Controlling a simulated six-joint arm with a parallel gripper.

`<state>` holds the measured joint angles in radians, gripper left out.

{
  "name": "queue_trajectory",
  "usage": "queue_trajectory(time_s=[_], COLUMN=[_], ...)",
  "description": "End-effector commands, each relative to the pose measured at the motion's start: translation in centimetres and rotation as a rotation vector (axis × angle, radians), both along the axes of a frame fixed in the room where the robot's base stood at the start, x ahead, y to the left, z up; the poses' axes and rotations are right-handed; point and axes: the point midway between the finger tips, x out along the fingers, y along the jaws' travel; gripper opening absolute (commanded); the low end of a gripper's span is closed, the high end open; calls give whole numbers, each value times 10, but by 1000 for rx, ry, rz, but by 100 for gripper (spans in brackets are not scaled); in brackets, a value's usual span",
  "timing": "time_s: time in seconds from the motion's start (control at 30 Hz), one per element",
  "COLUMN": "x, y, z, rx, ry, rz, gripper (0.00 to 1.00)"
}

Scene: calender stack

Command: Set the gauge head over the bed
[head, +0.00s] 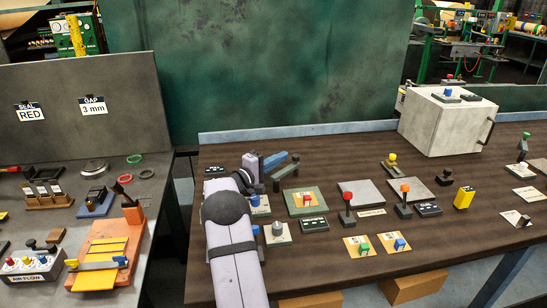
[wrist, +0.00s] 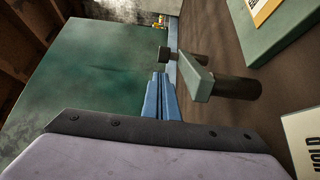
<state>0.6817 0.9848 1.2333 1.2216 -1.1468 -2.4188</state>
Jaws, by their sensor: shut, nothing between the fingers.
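My gripper (head: 284,156) is at the left of the brown bench, its blue fingers shut and empty; they also show in the wrist view (wrist: 161,76). A grey-green bar with dark round posts (head: 286,171) stands beside the fingers. In the wrist view the bar (wrist: 198,80) is just right of the fingers, with a small gap visible. I cannot tell whether this bar is the gauge head. Which one is the bed is unclear.
A white box (head: 445,120) stands at the back right. Red-knobbed levers (head: 347,205) (head: 404,200) and a yellow block (head: 463,197) stand on the bench. The left bench holds an orange fixture (head: 100,250) and an AIR FLOW box (head: 35,268). The back strip of the brown bench is mostly clear.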

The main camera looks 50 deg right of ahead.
Motion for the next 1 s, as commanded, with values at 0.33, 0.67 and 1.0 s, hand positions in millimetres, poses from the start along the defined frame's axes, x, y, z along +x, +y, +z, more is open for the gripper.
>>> queue_trajectory(time_s=[0.33,0.67,1.0], x=[-11,-11,-15], y=[-1,-1,-2], z=[0,0,0], rx=[0,1,1], ry=[-1,-1,1], rz=[0,0,-1], gripper=[0,0,0])
